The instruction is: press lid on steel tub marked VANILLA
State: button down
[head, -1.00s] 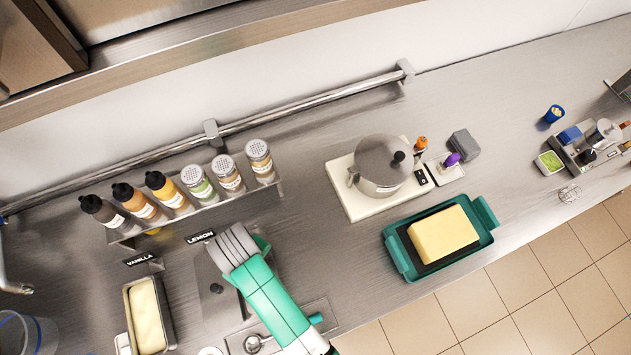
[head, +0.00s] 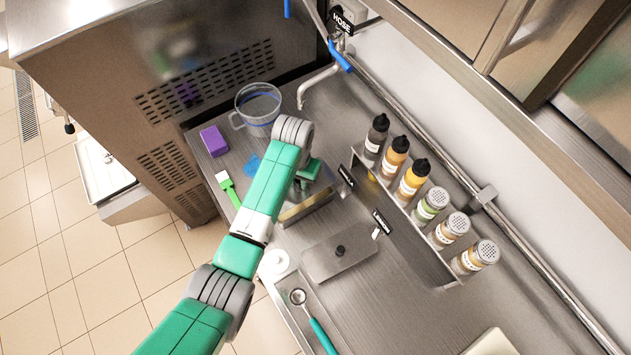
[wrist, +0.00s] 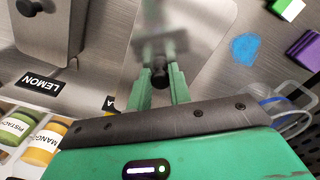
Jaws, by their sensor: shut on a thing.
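My gripper (wrist: 160,88) is shut on the black knob (wrist: 160,74) of a steel lid (wrist: 207,65), seen in the wrist view. The lid's plate spreads below the fingers and looks partly blurred. In the head view my gripper (head: 308,172) is over the steel VANILLA tub (head: 310,209), beside the black VANILLA sign (head: 347,177). A pale yellow strip shows along the tub, and my arm hides part of it. I cannot tell whether the lid touches the rim or sits level.
The lidded tub by the LEMON sign (head: 382,221) stands close by; its knob is at the lid's middle (head: 340,251). A rack of bottles and shakers (head: 425,235) stands behind. A clear jug (head: 258,105), purple block (head: 214,140) and green brush (head: 228,187) are on the left.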

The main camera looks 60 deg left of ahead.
aim_at(299, 186)
jog(key=shift+f+b, duration=2.3)
jog(key=shift+b, duration=0.05)
jog(key=shift+f+b, duration=0.45)
jog(key=shift+f, duration=0.45)
jog(key=shift+d+r+p, duration=0.1)
jog(key=shift+p, duration=0.4)
jog(key=shift+f+p, duration=0.25)
jog(key=shift+p, duration=0.05)
jog(key=c, duration=0.7)
grip_release()
